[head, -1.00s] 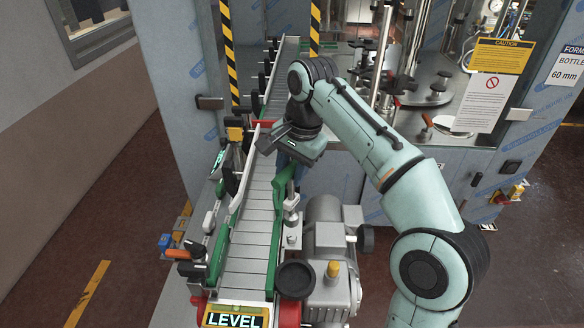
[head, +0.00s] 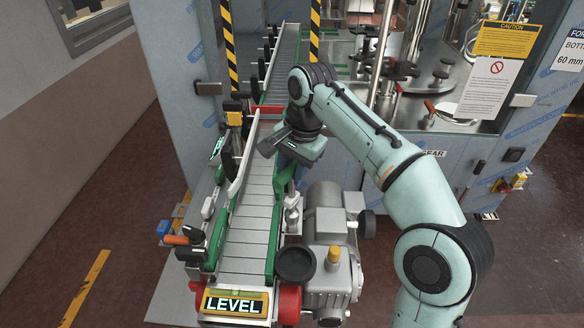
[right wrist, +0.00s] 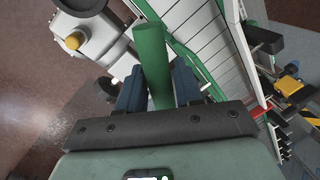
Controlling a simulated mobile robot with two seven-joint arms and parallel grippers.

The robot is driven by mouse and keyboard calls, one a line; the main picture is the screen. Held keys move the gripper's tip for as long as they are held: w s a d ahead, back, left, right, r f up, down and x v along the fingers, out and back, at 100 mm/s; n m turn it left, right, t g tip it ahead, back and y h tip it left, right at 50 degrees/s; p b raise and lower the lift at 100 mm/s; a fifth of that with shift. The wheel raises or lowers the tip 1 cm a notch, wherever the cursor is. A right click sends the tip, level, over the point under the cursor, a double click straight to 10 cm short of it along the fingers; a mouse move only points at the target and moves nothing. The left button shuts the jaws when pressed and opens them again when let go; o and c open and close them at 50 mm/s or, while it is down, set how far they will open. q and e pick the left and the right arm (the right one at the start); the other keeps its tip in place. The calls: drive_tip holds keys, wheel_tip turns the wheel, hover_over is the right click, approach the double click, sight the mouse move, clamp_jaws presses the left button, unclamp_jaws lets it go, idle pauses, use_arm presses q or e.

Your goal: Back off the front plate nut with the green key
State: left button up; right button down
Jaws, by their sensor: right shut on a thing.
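My right gripper (head: 286,162) hangs over the right side of the conveyor in the head view, with its fingers mostly hidden under the hand. In the right wrist view its two blue fingers (right wrist: 158,88) are shut on the green key (right wrist: 151,55), a thick green bar that reaches away from the hand. A green piece under the hand in the head view (head: 284,178) looks like the same key. A silver upright fitting (head: 292,214) stands just below it, beside the conveyor. I cannot make out the front plate nut. My left gripper is not in view.
The slatted conveyor (head: 246,222) with green side rails runs away from me. A grey motor (head: 328,222) sits close on its right. A LEVEL sign (head: 235,304) is at the near end. The steel machine cabinet (head: 400,165) stands behind, right of the conveyor.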

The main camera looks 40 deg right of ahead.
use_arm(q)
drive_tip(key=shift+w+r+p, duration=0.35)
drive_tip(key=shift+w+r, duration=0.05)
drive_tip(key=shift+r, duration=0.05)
use_arm(e)
drive_tip(key=shift+s, duration=0.1)
idle(0.7)
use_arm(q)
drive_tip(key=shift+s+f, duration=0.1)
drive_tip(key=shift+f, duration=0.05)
use_arm(e)
drive_tip(key=shift+f, duration=0.1)
